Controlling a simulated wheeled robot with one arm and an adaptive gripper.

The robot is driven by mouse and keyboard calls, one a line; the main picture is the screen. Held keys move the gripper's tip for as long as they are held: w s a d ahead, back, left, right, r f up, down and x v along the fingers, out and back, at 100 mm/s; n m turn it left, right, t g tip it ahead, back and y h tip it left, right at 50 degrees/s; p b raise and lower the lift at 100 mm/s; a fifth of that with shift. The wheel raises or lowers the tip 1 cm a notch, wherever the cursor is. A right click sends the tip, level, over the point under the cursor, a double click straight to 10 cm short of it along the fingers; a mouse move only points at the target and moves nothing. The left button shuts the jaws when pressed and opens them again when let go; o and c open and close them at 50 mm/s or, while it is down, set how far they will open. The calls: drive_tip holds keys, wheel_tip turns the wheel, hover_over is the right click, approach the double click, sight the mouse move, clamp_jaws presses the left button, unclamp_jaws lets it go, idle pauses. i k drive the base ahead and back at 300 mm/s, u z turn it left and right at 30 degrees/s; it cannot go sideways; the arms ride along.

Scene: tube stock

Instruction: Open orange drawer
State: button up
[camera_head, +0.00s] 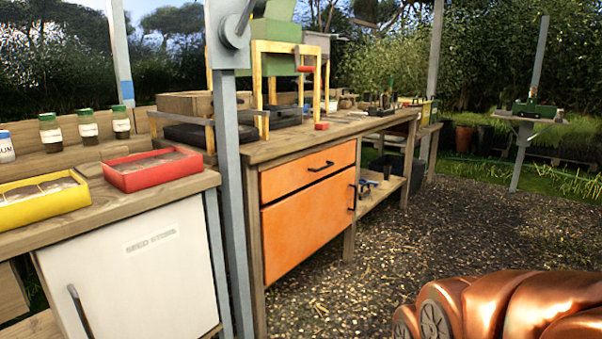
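The orange drawer (300,172) is in the upper part of a wooden bench, right of the grey post. It looks shut, its front about flush with the bench frame. Its black bar handle (320,167) is on the upper part of the front, right of the middle. Below it is a larger orange door (305,220) with a black upright handle (352,197) at its right edge; it looks shut too. My gripper is not in view. A copper-coloured part of my own body shows at the lower right.
A grey post (228,180) stands left of the drawer. At left is a white cabinet (140,265) with red (150,168) and yellow (42,200) trays on top. Yellow frames (290,85) stand on the wooden benchtop (300,138). The gravel floor (400,235) before the drawer is clear.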

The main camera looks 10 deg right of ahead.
sight(277, 182)
drive_tip(key=z, duration=0.6)
drive_tip(key=i, duration=1.65)
drive_tip(key=u, duration=0.65)
drive_tip(key=i, duration=0.45)
drive_tip(key=u, duration=0.4)
